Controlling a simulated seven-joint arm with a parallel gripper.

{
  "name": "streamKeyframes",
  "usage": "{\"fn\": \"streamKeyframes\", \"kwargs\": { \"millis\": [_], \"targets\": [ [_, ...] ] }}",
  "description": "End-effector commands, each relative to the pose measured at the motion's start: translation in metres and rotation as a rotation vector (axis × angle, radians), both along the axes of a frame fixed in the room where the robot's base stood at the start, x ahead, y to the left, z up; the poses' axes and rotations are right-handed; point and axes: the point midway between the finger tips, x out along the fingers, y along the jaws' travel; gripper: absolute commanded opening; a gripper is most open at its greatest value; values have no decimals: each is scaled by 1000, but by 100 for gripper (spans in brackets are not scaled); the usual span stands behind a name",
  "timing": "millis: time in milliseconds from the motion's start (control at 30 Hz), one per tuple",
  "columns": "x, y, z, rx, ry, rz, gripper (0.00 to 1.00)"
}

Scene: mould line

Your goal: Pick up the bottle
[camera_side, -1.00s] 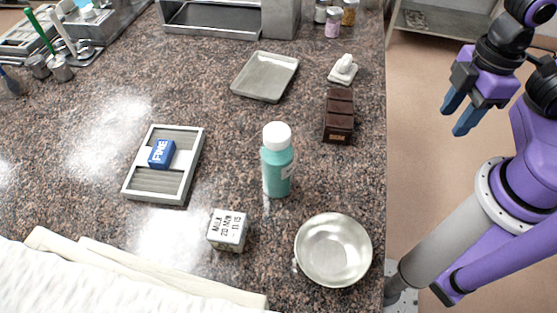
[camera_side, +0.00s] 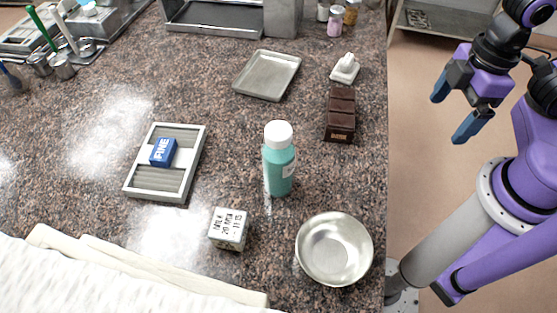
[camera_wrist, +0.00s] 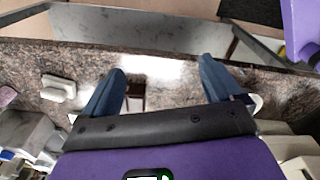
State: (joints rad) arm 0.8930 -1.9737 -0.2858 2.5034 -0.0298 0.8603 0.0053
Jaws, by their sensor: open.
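The bottle (camera_side: 279,168) is teal with a white cap and stands upright on the speckled stone counter, near the middle of the side view. My gripper (camera_side: 449,112) has blue fingers spread apart and holds nothing. It is off the counter's right edge, well to the right of the bottle. In the wrist view my gripper (camera_wrist: 160,80) also shows its two fingers wide apart with nothing between them. I cannot make out the bottle in the wrist view.
A metal bowl (camera_side: 334,272) and a small labelled carton (camera_side: 229,229) stand in front of the bottle. A brown block (camera_side: 340,116), a white object (camera_side: 345,68) and a grey tray (camera_side: 267,76) lie behind it. A framed tray (camera_side: 187,181) with a blue block (camera_side: 163,152) is left.

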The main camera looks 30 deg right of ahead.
Motion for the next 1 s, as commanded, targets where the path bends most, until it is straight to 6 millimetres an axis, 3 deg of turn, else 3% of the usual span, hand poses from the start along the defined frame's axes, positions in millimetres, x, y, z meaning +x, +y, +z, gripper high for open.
{"fn": "streamKeyframes", "kwargs": {
  "millis": [300, 500, 733, 1000],
  "targets": [
    [96, 38, -22, 170, -285, 51, 93],
    [138, 66, -31, 328, -402, 153, 93],
    [155, 95, -40, 561, -429, 289, 93],
    [138, 117, -39, 889, -336, 402, 93]
  ]
}}
